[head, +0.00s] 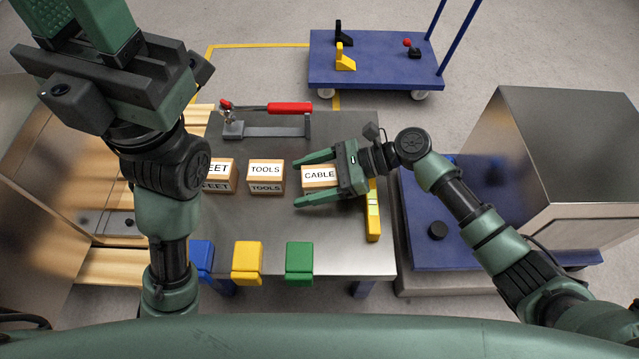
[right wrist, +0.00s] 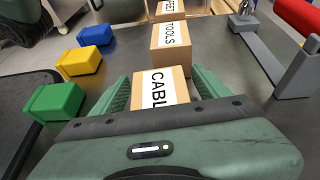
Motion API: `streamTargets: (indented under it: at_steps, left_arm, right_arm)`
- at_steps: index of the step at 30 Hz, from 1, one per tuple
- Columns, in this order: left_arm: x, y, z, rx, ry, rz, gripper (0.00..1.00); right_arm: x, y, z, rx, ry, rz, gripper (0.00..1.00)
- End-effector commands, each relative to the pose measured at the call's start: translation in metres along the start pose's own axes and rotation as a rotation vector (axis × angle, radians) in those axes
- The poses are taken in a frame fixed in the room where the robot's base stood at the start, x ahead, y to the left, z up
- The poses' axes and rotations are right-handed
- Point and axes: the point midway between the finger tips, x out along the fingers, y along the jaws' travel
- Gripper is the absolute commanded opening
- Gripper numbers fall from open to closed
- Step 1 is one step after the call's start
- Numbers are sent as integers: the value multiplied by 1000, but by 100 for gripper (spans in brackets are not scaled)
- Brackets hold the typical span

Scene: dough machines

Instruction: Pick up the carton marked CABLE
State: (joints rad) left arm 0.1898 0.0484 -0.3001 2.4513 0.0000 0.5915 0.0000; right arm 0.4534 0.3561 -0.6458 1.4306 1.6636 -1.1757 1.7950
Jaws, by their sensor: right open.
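The carton marked CABLE (head: 319,176) is a small brown box with a white label, standing on the grey metal table (head: 330,235). My right gripper (head: 315,180) is open, with one finger on each side of this carton. In the right wrist view the CABLE carton (right wrist: 158,88) stands between the two green fingers (right wrist: 160,92); whether they touch it I cannot tell. My left gripper (head: 110,30) is raised at the upper left of the head view, close to the camera; its fingertips are cut off by the frame's edge.
The TOOLS carton (head: 266,176) stands just left of the CABLE carton, and the FEET carton (head: 221,175) beyond it is partly hidden by my left arm. A red-handled clamp (head: 275,120) is behind. A yellow level (head: 373,212) lies right.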

Motion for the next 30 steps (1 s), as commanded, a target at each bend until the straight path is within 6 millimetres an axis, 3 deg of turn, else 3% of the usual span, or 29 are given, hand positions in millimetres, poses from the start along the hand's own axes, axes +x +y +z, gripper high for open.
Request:
streamTargets:
  at_steps: [4,12,23,26,30]
  left_arm:
    - [1,0,0,0,-1,0,31]
    - [0,0,0,0,-1,0,31]
    - [4,0,0,-1,2,-1,31]
    - [6,-1,0,-2,0,-5,31]
    - [-6,-4,8,-8,-68,-23,31]
  right_arm:
    - [0,0,1,0,0,0,75]
    - [-1,0,0,0,0,0,0]
    - [-3,0,6,-1,-1,-1,0]
    - [-7,-1,15,-2,-1,-1,0]
    - [-16,-1,36,-3,-2,-2,0]
